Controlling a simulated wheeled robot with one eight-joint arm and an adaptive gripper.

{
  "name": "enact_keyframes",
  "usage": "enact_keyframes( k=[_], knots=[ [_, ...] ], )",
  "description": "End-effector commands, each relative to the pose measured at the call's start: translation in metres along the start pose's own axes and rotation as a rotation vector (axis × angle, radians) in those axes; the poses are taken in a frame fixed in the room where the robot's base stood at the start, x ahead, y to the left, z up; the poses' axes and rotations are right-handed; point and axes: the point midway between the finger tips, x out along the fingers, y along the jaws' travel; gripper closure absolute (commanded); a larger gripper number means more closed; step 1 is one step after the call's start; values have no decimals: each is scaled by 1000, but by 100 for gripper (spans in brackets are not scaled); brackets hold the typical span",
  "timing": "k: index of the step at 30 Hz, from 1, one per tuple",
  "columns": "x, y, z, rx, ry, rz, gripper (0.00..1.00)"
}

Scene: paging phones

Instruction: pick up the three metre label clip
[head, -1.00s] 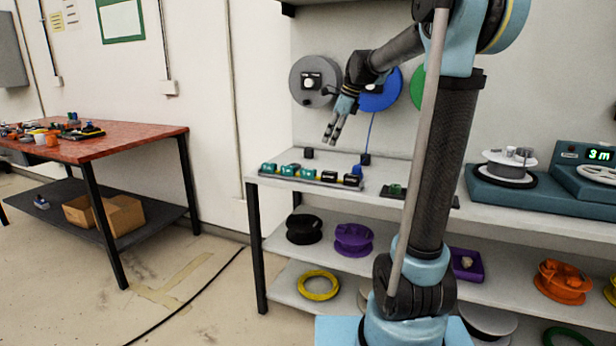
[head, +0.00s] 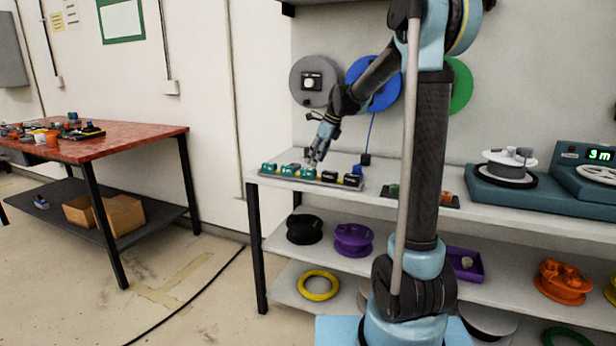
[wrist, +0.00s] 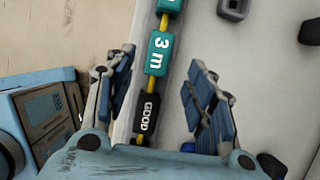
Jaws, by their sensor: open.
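The three metre label clip (wrist: 158,53) is a teal block with white "3 m" lettering, threaded on a yellow strip in the wrist view. In the head view it appears to be the teal clip (head: 308,172) beside the black ones, partly under my fingers. My gripper (wrist: 163,68) is open, with one finger on each side of the strip near this clip. It also shows in the head view (head: 317,158), low over the row. I see no grip on the clip, and cannot tell how high the fingertips are above it.
A black "GOOD" clip (wrist: 146,115) sits beside it on the strip, and another teal clip (wrist: 168,4) on the other side. Small dark blocks (wrist: 234,8) lie on the white shelf. A teal machine (head: 490,190) stands at the right.

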Motion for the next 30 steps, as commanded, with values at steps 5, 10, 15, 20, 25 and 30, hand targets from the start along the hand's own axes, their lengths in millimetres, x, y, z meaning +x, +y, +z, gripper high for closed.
enact_keyframes(
  k=[5,10,15,20,25,30],
  knots=[
    [11,0,0,0,0,0,50],
    [27,0,-2,-1,0,0,50],
    [50,0,-4,-1,0,0,50],
    [61,1,-4,0,1,0,50],
    [62,1,-4,0,1,0,50],
    [62,1,-4,0,1,0,73]
  ],
)
